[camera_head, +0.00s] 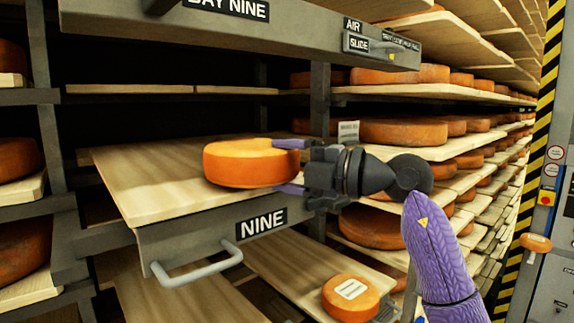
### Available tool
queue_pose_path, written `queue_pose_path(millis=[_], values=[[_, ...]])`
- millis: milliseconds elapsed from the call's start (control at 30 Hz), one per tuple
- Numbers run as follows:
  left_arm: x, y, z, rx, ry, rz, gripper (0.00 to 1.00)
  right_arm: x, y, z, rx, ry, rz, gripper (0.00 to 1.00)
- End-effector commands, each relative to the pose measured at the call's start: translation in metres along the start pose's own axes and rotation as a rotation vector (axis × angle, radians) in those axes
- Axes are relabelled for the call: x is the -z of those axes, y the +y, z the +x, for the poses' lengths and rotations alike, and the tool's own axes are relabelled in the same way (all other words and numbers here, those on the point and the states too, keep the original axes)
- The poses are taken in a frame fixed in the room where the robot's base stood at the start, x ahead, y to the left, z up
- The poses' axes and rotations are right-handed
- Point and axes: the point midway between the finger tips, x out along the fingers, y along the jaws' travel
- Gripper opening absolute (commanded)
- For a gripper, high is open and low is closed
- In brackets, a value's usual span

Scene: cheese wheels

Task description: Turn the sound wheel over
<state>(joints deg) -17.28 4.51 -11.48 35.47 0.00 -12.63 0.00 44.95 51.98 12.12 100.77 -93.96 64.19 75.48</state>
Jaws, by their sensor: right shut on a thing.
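An orange cheese wheel (248,163) is on the right part of the pulled-out wooden shelf board (150,190) of the drawer labelled NINE. It looks about level, and I cannot tell whether its underside touches the board. My right gripper (290,166) reaches in from the right and is shut on this wheel, with one purple finger at its far side and one at its near side. The wheel's right edge is partly hidden by the fingers. My left gripper is not in view.
A grey drawer front (260,28) labelled DAY NINE overhangs above. A handle (197,268) sticks out below the NINE label. Another orange wheel with a white label (350,297) lies on a lower board. Racks of wheels fill the right. The board's left part is clear.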

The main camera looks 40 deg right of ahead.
Motion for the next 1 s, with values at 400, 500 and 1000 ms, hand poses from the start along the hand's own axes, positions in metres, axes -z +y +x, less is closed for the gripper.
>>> queue_pose_path(millis=[400,500,1000], values=[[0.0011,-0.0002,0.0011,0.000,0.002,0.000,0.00,0.0001,0.0010,-0.0007,-0.008,-0.001,-0.002,0.00],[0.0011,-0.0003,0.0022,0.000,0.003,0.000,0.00,0.0001,-0.0003,-0.0007,-0.007,-0.001,-0.002,0.00],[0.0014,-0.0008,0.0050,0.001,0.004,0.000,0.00,0.0001,-0.0045,-0.0005,-0.004,0.000,-0.002,1.00]])
